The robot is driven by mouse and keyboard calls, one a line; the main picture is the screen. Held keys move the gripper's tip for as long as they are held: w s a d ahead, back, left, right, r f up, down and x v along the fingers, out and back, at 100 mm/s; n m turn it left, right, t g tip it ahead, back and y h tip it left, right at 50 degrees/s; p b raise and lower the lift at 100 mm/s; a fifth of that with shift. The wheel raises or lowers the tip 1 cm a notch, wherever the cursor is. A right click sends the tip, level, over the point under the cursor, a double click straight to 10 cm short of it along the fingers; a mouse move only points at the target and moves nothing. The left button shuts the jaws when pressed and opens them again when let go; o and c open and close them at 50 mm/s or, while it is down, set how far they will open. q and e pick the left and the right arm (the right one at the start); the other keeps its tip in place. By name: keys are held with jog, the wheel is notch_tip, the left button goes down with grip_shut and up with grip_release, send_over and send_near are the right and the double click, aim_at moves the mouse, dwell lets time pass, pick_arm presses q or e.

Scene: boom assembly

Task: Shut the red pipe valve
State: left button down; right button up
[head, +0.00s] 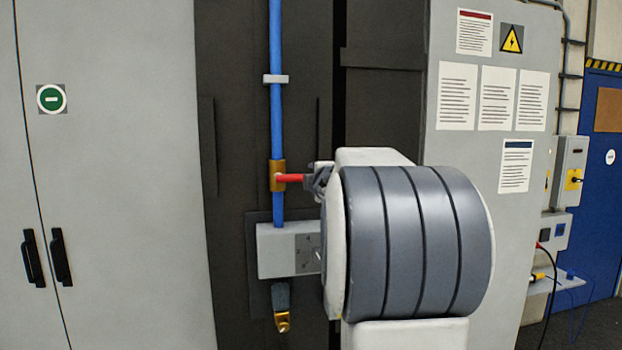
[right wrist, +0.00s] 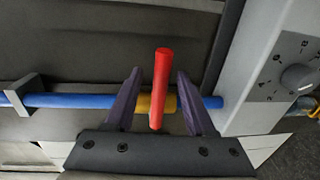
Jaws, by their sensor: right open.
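The red valve handle (head: 290,178) juts sideways to the right from a brass valve body (head: 277,170) on the vertical blue pipe (head: 276,110). In the right wrist view the red handle (right wrist: 161,85) lies across the line of the blue pipe (right wrist: 75,101), over the brass body (right wrist: 170,103). My right gripper (right wrist: 159,75) is open, with one dark finger on each side of the handle and a gap visible on both sides. In the head view my right arm hides most of that gripper (head: 319,180). My left gripper is not in view.
A grey box with a dial (head: 275,250) sits just below the valve; it also shows in the right wrist view (right wrist: 262,80). A pipe clip (head: 276,79) holds the pipe above. A grey cabinet (head: 110,170) stands left, and a panel with notices (head: 460,40) right.

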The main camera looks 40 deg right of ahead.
jog(key=f+v, duration=0.1)
jog(key=v, duration=0.7)
jog(key=shift+s+a+r+p, duration=0.15)
jog(key=shift+s+r+p, duration=0.15)
jog(key=shift+r, duration=0.2)
jog(key=shift+w, duration=0.15)
jog(key=w+a+f+m+g+y, duration=0.1)
jog(key=w+a+f+m+y, duration=0.15)
jog(key=a+f, duration=0.45)
jog(key=w+a+f+m+g+y, duration=0.1)
jog(key=w+a+f+y, duration=0.15)
jog(key=a+f, duration=0.45)
jog(key=s+a+f+m+g+y, duration=0.1)
jog(key=s+a+f+g, duration=0.15)
jog(key=a+f, duration=0.4)
jog(key=s+a+f+g+y, duration=0.2)
jog(key=s+a+f, duration=0.1)
jog(key=a, duration=0.7)
jog(key=s+a+f+g, duration=0.2)
jog(key=s+a+f, duration=0.1)
jog(key=s, duration=0.4)
jog(key=s+a+f+g+y, duration=0.1)
jog(key=s+a+f+g, duration=0.2)
jog(key=s+a, duration=0.3)
jog(key=s+a+f+g, duration=0.3)
jog(key=s+a+f, duration=0.1)
jog(key=s, duration=0.5)
jog(key=shift+a+f+y+b, duration=0.2)
jog(key=shift+y+b, duration=0.1)
jog(key=shift+b, duration=0.1)
